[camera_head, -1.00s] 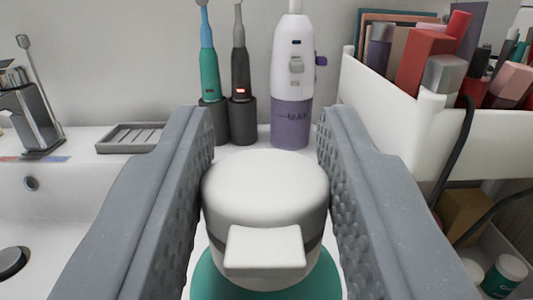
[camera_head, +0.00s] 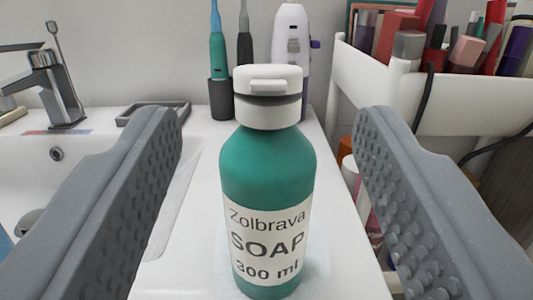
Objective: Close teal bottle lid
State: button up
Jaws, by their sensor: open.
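The teal soap bottle (camera_head: 267,178) stands upright on the white counter, labelled "Zolbrava SOAP 300 ml". Its white lid (camera_head: 268,94) sits on top, with a small tab facing me. A dark band shows between the lid's upper and lower parts; I cannot tell whether the lid is fully closed. My gripper (camera_head: 265,135) is open, one textured grey finger on each side of the bottle, clear of it and holding nothing.
A sink with a chrome faucet (camera_head: 50,90) is at left, with a grey soap dish (camera_head: 152,112) beside it. Electric toothbrushes (camera_head: 218,60) and a white-and-purple oral device (camera_head: 292,45) stand behind. A white cart (camera_head: 390,75) full of cosmetics is at right.

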jog(key=s+f+b, duration=0.1)
jog(key=s, duration=0.5)
jog(key=shift+s+a+b, duration=0.15)
jog(key=shift+s+b, duration=0.15)
jog(key=shift+b, duration=0.1)
